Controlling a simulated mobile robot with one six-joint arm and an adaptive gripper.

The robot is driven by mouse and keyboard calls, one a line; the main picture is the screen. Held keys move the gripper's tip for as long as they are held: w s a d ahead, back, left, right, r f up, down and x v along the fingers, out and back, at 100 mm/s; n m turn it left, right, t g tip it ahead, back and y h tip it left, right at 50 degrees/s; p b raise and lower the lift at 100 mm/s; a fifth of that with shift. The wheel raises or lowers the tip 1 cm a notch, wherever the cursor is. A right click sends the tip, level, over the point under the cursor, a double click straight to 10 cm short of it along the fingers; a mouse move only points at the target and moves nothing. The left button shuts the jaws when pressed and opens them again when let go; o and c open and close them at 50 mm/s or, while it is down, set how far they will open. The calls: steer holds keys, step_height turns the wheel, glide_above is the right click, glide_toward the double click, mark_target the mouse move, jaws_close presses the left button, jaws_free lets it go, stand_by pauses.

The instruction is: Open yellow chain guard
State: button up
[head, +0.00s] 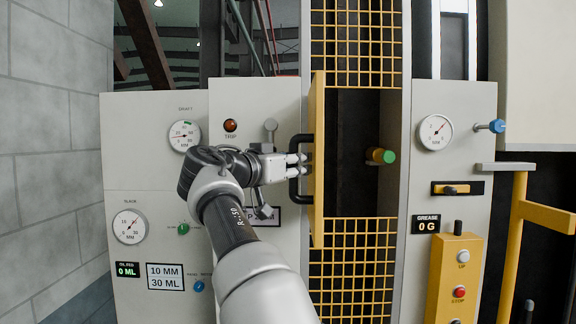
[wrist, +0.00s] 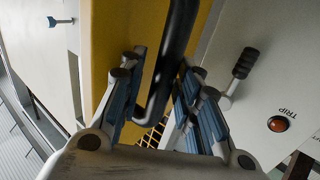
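The yellow chain guard (head: 317,185) is swung outward and seen nearly edge-on in the head view, with a dark opening (head: 350,150) behind it. Its black handle (head: 296,185) is on the guard's left side. My gripper (head: 299,163) reaches it from the left. In the wrist view, the handle (wrist: 177,50) runs between the two blue-padded fingers of my gripper (wrist: 162,75). A gap shows beside the left finger, and the handle lies close to the right finger. The yellow guard face (wrist: 115,40) fills the area behind the left finger. Contact with the handle is unclear.
A green-ended knob (head: 383,156) projects inside the opening. A small lever (head: 270,126) and the red TRIP lamp (head: 230,125) are on the left panel, near my wrist. A yellow rail (head: 515,240) and a button box (head: 456,275) stand at the right.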

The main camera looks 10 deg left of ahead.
steer(key=v, duration=1.1)
steer(key=shift+s+a, duration=0.2)
steer(key=shift+s, duration=0.1)
